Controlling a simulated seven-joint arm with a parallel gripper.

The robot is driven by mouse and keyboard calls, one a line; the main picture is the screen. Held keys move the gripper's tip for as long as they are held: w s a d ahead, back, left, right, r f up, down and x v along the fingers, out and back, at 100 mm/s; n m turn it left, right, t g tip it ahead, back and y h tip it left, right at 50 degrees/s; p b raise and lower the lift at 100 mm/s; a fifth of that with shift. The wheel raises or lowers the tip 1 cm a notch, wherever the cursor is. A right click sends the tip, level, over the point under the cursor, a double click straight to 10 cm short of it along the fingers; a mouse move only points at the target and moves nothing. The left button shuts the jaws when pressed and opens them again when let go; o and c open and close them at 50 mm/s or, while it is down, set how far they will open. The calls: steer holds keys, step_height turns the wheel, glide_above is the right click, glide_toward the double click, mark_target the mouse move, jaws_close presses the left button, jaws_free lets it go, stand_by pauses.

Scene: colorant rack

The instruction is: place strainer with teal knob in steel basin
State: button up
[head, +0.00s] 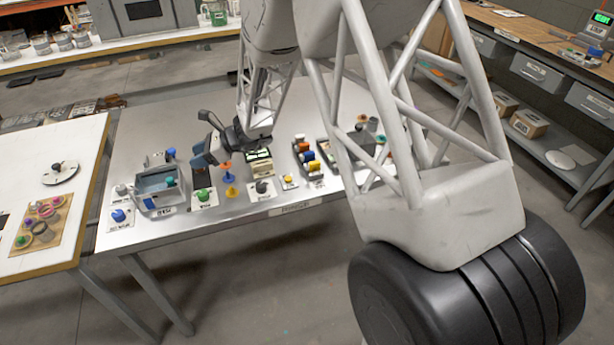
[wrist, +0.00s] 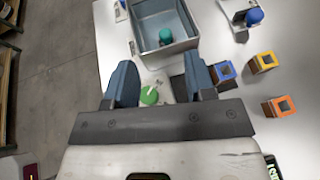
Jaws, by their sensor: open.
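The steel basin (head: 148,204) stands near the left end of the metal table, and it shows at the top of the wrist view (wrist: 168,54). The teal knob (wrist: 165,36) is inside the basin walls; it also shows in the head view (head: 170,181). The strainer body under it is hard to make out. My gripper (head: 202,140) is above the table, to the right of the basin in the head view. In the wrist view its blue fingers (wrist: 160,72) are spread apart with nothing held between them. The basin lies beyond the fingertips.
A green-knobbed piece (head: 203,195) sits right of the basin and shows between my fingers in the wrist view (wrist: 149,95). A blue-knobbed piece (head: 118,215) stands left of the basin. Orange and blue pieces (head: 231,191) and a rack of coloured items (head: 308,158) stand further right.

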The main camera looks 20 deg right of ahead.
steer(key=s+d+r+n+g+h, duration=0.1)
steer(key=s+d+r+n+h, duration=0.1)
steer(key=s+d+r+n, duration=0.45)
steer(key=s+d+r+n+g+h, duration=0.1)
steer(key=s+d+r+n+h, duration=0.2)
steer(key=s+r, duration=0.65)
steer(key=s+d+r+n+t+h, duration=0.1)
steer(key=s+d+n+h, duration=0.3)
steer(key=s, duration=0.9)
steer(key=s+d+r+n+t+h, duration=0.1)
steer(key=s+d+n+h, duration=0.3)
steer(key=s+d, duration=0.5)
steer(key=s+r+n, duration=0.1)
steer(key=s+n, duration=0.1)
steer(key=s, duration=0.2)
steer(key=shift+s+d+r, duration=0.3)
steer(key=shift+s+r, duration=0.05)
steer(key=shift+n, duration=0.25)
